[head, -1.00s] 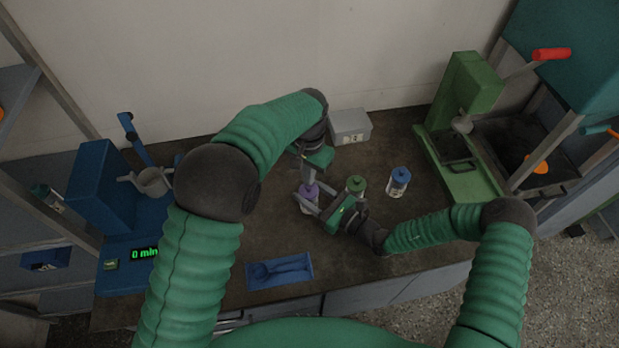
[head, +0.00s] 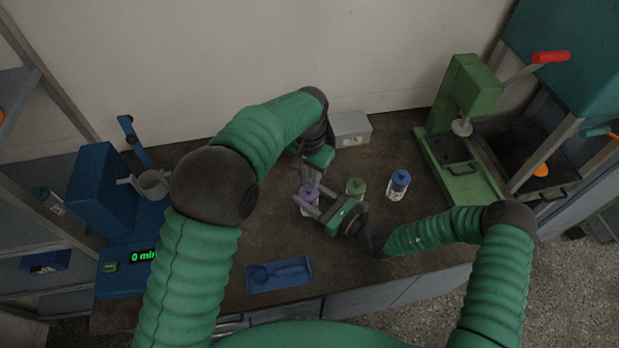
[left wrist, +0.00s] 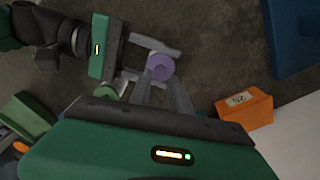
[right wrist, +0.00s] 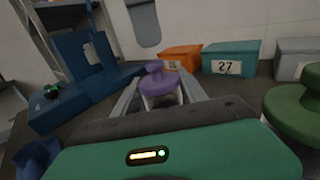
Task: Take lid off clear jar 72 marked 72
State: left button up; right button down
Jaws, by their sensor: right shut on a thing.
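A clear jar with a purple lid (head: 308,192) stands upright on the bench; I cannot read its number. The purple lid (left wrist: 160,66) is on it and also shows in the right wrist view (right wrist: 158,82). My right gripper (head: 314,203) is shut on the jar's body below the lid, from the right. My left gripper (left wrist: 161,80) points down from above, its fingers apart at the lid's edge; I cannot tell whether they touch it. A green-lidded jar (head: 356,188) and a blue-lidded jar (head: 398,184) stand to the right.
A blue tray (head: 280,273) lies near the bench's front edge. A blue machine (head: 105,200) stands left, a green press (head: 470,100) right. A grey box (head: 350,128), an orange box (right wrist: 180,56) and a teal box (right wrist: 231,58) stand at the back.

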aim_at(309, 187)
pick_arm(q)
notch_tip(309, 187, up, 11)
jog(key=shift+f, duration=0.15)
pick_arm(e)
jog(key=c, duration=0.6)
grip_release()
